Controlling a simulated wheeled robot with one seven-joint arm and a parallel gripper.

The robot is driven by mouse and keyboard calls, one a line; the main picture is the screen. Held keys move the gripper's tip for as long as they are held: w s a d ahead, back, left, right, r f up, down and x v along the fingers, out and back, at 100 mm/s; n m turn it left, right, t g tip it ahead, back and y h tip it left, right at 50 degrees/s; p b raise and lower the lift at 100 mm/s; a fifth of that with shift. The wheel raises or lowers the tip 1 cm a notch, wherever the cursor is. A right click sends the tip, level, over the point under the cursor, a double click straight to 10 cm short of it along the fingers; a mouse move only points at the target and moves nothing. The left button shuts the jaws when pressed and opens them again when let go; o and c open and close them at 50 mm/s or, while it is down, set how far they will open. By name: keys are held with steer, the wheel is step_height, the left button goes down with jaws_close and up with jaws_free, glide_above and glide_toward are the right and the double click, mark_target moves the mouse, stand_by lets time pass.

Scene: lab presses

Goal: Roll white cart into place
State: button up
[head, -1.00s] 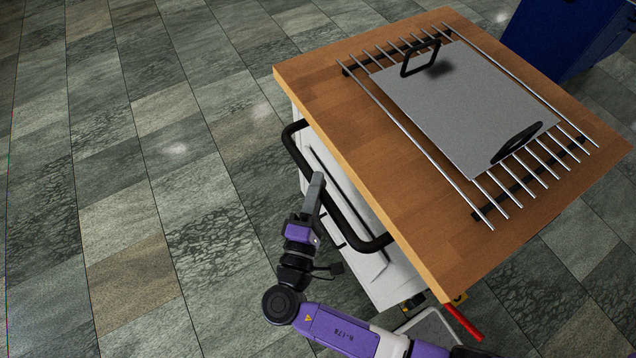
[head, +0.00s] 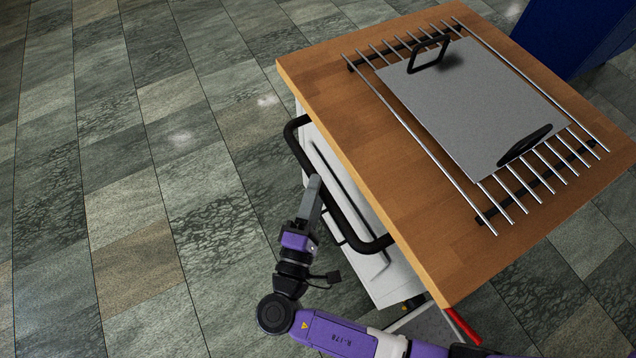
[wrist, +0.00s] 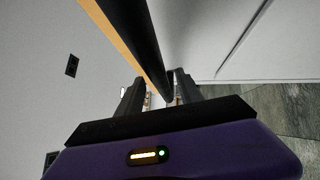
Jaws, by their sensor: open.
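The white cart (head: 372,262) has a wooden top and fills the right half of the head view. A black bar handle (head: 341,216) runs along its near left side. My gripper (head: 315,182) is at the handle's outer side, near its middle. In the wrist view the handle (wrist: 133,35) runs down between the two fingers of my gripper (wrist: 158,92), which is open. Whether a finger touches the bar cannot be told.
A grey plate (head: 470,105) with two black handles lies on a metal rod rack (head: 418,142) on the cart top. A blue cabinet (head: 575,35) stands beyond the cart at the upper right. Tiled floor (head: 110,190) to the left is clear.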

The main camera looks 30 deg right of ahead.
steer(key=v, duration=0.6)
steer(key=shift+w+a, duration=0.1)
stand_by(0.4)
